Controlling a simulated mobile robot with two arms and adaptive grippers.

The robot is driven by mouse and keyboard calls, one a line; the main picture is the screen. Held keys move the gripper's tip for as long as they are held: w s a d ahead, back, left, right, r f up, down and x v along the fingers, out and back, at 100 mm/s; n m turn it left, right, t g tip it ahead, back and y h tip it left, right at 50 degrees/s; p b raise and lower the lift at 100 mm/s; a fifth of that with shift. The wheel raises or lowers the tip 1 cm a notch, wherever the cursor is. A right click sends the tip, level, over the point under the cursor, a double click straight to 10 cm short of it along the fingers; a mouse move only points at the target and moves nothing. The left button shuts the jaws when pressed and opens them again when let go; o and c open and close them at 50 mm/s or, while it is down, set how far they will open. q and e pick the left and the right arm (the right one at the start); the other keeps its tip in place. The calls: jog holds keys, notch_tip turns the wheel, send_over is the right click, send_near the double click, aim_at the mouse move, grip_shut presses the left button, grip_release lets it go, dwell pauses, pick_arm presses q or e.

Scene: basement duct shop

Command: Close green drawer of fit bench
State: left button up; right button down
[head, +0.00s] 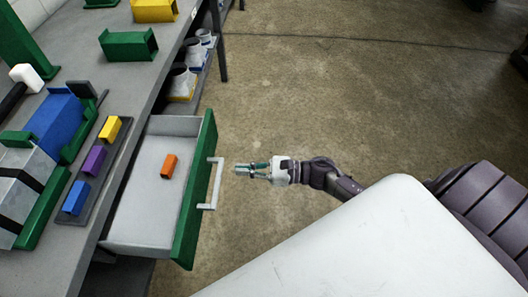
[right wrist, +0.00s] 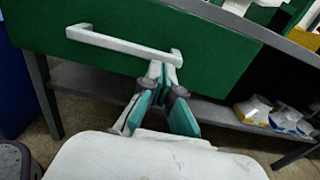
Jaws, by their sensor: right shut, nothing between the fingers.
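The green-fronted drawer (head: 192,200) of the grey bench is pulled open toward the right in the head view. Its light grey tray (head: 140,215) shows, with an orange block (head: 168,166) inside. A white bar handle (head: 215,184) is on the green front. My right gripper (head: 240,170) is shut and empty, just out from the front near the handle. In the right wrist view, the green front (right wrist: 110,60) fills the upper part, and the fingers (right wrist: 164,78) point at the handle's right end (right wrist: 125,46); whether they touch is unclear. My left gripper is not in view.
Bins with pipe pieces (head: 183,83) sit on a lower shelf. The concrete floor (head: 330,90) is clear.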

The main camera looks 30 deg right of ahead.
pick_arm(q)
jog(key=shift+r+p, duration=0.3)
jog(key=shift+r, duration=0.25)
pick_arm(e)
jog(key=x, duration=0.3)
jog(key=shift+w+a, duration=0.1)
jog(key=shift+a, duration=0.05)
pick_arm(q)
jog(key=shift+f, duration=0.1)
